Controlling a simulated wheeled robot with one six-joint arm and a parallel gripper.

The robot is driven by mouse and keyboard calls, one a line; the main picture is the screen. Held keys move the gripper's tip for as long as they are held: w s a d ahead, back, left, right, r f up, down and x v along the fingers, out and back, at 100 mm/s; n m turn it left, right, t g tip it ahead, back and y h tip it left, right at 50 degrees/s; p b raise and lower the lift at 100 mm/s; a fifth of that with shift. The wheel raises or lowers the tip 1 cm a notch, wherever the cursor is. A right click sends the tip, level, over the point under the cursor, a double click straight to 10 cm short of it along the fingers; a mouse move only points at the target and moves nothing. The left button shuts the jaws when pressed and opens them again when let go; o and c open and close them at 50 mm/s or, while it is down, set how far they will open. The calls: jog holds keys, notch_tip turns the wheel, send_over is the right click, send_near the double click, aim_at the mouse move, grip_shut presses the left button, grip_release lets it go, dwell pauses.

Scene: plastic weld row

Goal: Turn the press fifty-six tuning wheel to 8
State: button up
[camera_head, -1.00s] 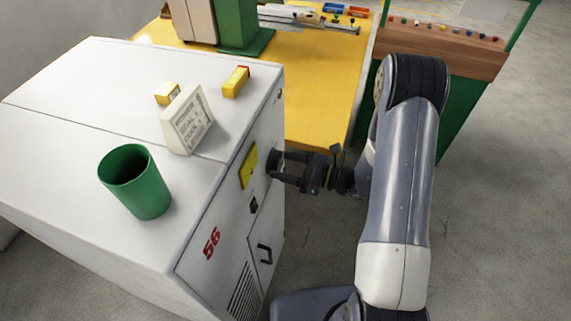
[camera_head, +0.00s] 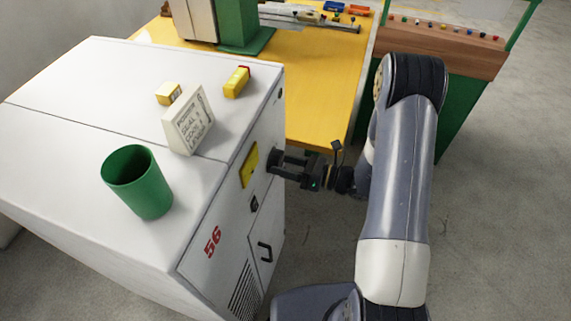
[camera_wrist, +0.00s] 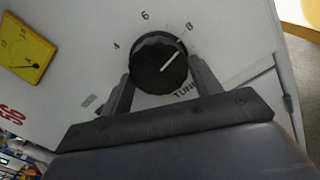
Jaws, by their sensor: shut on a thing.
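The press fifty-six tuning wheel (camera_wrist: 158,64) is a round black knob with a white pointer line, on the pale front panel of the white press cabinet (camera_head: 100,80). In the wrist view the figures 4, 6 and 8 (camera_wrist: 190,27) run around its upper side. The pointer line points up and to the right, toward the side of the 8; whether it is exactly on the mark I cannot tell. My gripper (camera_wrist: 160,82) is shut on the wheel, one finger on each side. In the head view my gripper (camera_head: 277,162) is at the cabinet's right face and hides the wheel.
A yellow panel gauge (camera_wrist: 24,52) sits left of the wheel. A green cup (camera_head: 137,182), a sign (camera_head: 188,120) and two small yellow items stand on the cabinet top. A yellow table (camera_head: 318,90) is behind. Open floor lies to the right.

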jog(key=o, duration=1)
jog(key=shift+c, duration=0.2)
jog(key=shift+d, duration=0.1)
jog(key=b+v, duration=0.2)
jog(key=v, duration=0.8)
jog(key=shift+d, duration=0.3)
jog(key=shift+s+a, duration=0.1)
jog(key=p+x, duration=0.2)
jog(key=x, duration=0.8)
jog(key=shift+a, duration=0.35)
